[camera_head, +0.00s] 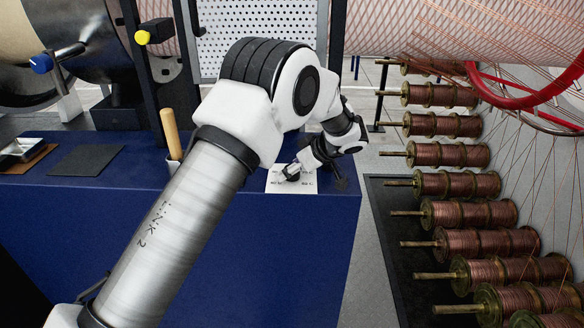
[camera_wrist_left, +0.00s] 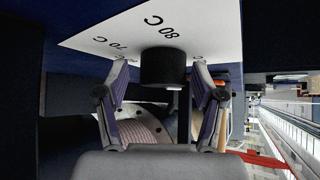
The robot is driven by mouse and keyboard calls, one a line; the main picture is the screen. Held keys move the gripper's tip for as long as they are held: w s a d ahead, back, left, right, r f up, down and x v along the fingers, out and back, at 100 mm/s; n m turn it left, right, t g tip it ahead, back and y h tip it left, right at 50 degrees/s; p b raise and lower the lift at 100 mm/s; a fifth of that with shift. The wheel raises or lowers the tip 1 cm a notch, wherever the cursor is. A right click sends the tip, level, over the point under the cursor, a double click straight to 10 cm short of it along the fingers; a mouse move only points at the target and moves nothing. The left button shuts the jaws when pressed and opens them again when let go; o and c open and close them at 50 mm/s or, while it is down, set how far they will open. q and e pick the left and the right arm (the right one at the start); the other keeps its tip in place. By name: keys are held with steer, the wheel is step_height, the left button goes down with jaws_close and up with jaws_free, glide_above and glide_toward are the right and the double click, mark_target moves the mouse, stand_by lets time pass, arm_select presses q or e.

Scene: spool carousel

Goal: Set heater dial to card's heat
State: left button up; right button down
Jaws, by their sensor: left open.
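The heater dial is a short black knob (camera_wrist_left: 162,66) on a white plate (camera_wrist_left: 205,35) marked "70 C" and "80 C" in the left wrist view. In the head view the white plate (camera_head: 276,186) lies on the blue cabinet's top near its right end. My left gripper (camera_head: 291,174) is over the plate. In the wrist view its fingers (camera_wrist_left: 160,70) are apart, one on each side of the dial; I cannot tell whether they touch it. I cannot make out a heat card. My right gripper is not in view.
Copper-wound spools (camera_head: 470,215) stand in a column on the right. A red ring (camera_head: 515,88) is at upper right.

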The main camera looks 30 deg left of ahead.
arm_select(q)
steer(key=shift+s+r, duration=0.1)
steer(key=shift+s, duration=0.05)
steer(key=shift+c, duration=1)
steer(key=c, duration=1)
steer(key=shift+o, duration=0.2)
